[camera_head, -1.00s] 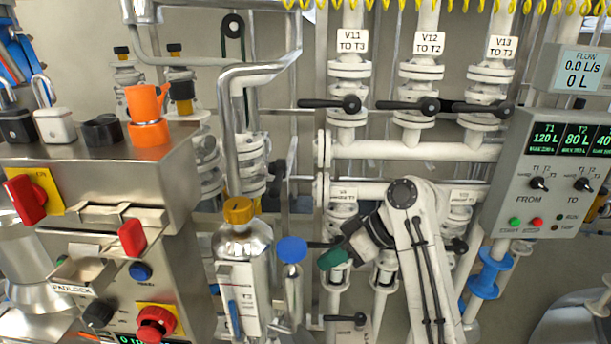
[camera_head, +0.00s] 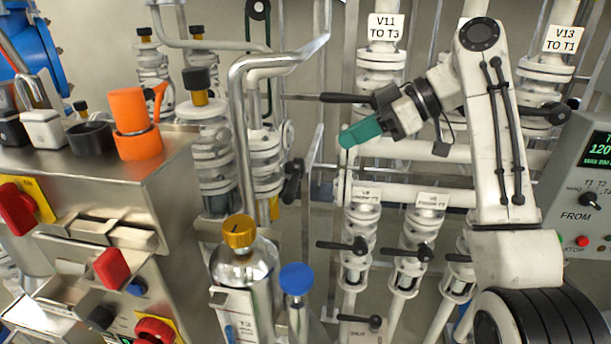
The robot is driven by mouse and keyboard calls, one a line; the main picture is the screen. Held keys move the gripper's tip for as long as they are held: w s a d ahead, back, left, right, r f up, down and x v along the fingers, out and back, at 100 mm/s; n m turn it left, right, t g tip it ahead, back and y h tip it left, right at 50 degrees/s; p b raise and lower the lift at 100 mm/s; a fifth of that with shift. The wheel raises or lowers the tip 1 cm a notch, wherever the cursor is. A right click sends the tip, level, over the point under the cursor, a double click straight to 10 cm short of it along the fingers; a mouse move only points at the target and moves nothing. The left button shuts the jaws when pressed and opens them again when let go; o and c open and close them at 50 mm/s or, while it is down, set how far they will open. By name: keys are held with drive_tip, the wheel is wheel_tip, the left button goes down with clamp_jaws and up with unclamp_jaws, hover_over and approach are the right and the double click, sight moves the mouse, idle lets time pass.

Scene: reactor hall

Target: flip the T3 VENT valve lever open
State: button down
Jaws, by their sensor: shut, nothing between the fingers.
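My gripper (camera_head: 345,138), with teal fingertips, is shut and empty. It points left in front of the pipes, just below the black lever (camera_head: 345,98) on the valve labelled V11 TO T3 (camera_head: 385,27). My wrist and arm hide part of that valve and the one beside it. No label reading T3 VENT can be read, so I cannot tell which lever is the vent's. Lower down, black levers sit on two valves (camera_head: 343,245) (camera_head: 411,250) with small labels. A small black lever (camera_head: 362,321) is on a plate at the bottom. A steel cylinder (camera_head: 243,265) has a T3 tag.
A steel cabinet (camera_head: 80,185) with red switches, padlocks and an orange cup-like part (camera_head: 137,130) stands at left. A bent steel pipe (camera_head: 240,130) rises behind the cylinder. A blue-capped post (camera_head: 297,280) stands beside it. A control panel (camera_head: 590,190) is at right.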

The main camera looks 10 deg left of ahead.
drive_tip(key=p, duration=0.3)
hover_over(290, 180)
drive_tip(key=s+d, duration=0.3)
drive_tip(key=d, duration=0.1)
wheel_tip(290, 180, down, 5)
drive_tip(key=f, duration=0.2)
drive_tip(key=a+f+p, duration=0.1)
drive_tip(key=f, duration=0.1)
drive_tip(key=shift+s+f, duration=0.1)
drive_tip(key=shift+f, duration=0.2)
drive_tip(key=shift+f, duration=0.15)
